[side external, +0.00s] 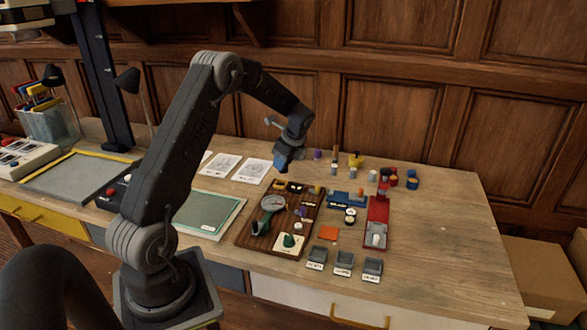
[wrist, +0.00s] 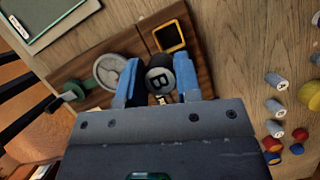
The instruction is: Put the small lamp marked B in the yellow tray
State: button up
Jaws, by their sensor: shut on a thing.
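In the wrist view, a dark round lamp head marked B (wrist: 160,80) sits between the blue fingertips of my gripper (wrist: 157,88). The gripper is shut on it. In the side view my gripper (side external: 283,160) is above the back of the dark wooden board, and the lamp cannot be made out there. A small square tray with a yellow rim (wrist: 169,37) lies on the board just beyond the fingertips in the wrist view. In the side view a small yellow-edged patch at the board's back left (side external: 280,186) looks like the same tray.
The wooden board (side external: 245,241) also bears a grey disc (wrist: 113,70) and a green piece (wrist: 70,97). A red tray (side external: 376,213), a blue piece (side external: 340,199) and several grey labelled boxes (side external: 344,260) stand right of it. Several small cylinders (wrist: 275,80) stand apart. The table's right side is clear.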

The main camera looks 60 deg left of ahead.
jog(key=shift+w+x, duration=0.15)
jog(key=shift+x, duration=0.7)
jog(key=shift+w+x, duration=0.15)
jog(key=shift+x, duration=0.7)
jog(key=shift+w+x, duration=0.2)
jog(key=shift+x, duration=0.65)
jog(key=shift+x, duration=0.85)
jog(key=shift+w, duration=0.15)
jog(key=o, duration=1.3)
notch_tip(320, 180, up, 7)
dwell(0.4)
jog(key=shift+d, duration=0.1)
